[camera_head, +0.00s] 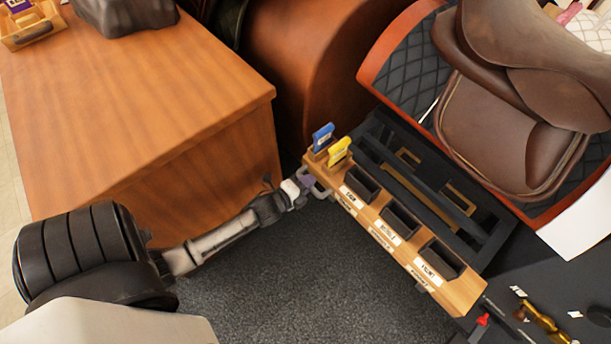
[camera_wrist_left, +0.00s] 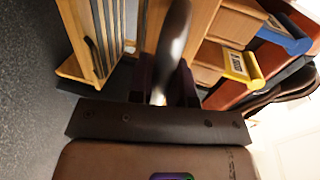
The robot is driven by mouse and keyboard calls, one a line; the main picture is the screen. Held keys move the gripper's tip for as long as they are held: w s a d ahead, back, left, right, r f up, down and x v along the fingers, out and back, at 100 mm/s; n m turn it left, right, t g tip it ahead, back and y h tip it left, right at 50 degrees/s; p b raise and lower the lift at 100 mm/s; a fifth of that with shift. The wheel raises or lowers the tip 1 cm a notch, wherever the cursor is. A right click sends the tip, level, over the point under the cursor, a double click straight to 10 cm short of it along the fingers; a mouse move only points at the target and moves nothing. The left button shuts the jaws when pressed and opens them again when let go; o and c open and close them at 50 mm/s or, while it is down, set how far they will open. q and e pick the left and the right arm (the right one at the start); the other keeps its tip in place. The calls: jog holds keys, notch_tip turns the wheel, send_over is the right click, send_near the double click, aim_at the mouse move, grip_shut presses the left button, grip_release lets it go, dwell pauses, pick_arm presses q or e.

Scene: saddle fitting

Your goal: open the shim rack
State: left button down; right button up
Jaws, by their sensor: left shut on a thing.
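The shim rack (camera_head: 455,295) is a long wooden strip with dark open boxes and white labels, along the front of a dark slatted frame (camera_head: 487,222). A blue shim (camera_head: 322,136) and a yellow shim (camera_head: 339,151) stand at its far left end. My left gripper (camera_head: 304,185) is at that end, shut on the rack's grey metal handle (camera_head: 322,191). In the left wrist view the handle (camera_wrist_left: 174,45) runs down between the dark fingers (camera_wrist_left: 162,88), whose tips are partly hidden. The blue shim (camera_wrist_left: 285,36) and yellow shim (camera_wrist_left: 241,66) show there at right. My right gripper is not in view.
A brown saddle (camera_head: 500,140) on a quilted pad lies behind the rack. A dark surface with a brass tool (camera_head: 545,325) is at lower right. Grey carpet (camera_head: 300,270) is clear before the rack.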

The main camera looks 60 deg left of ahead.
pick_arm(q)
jog(key=c, duration=1.1)
grip_release()
jog(key=shift+o, duration=0.2)
jog(key=shift+s+r, duration=0.15)
jog(key=shift+s, duration=0.15)
jog(key=p+v, duration=0.4)
jog(key=v, duration=0.9)
jog(key=shift+p, duration=0.35)
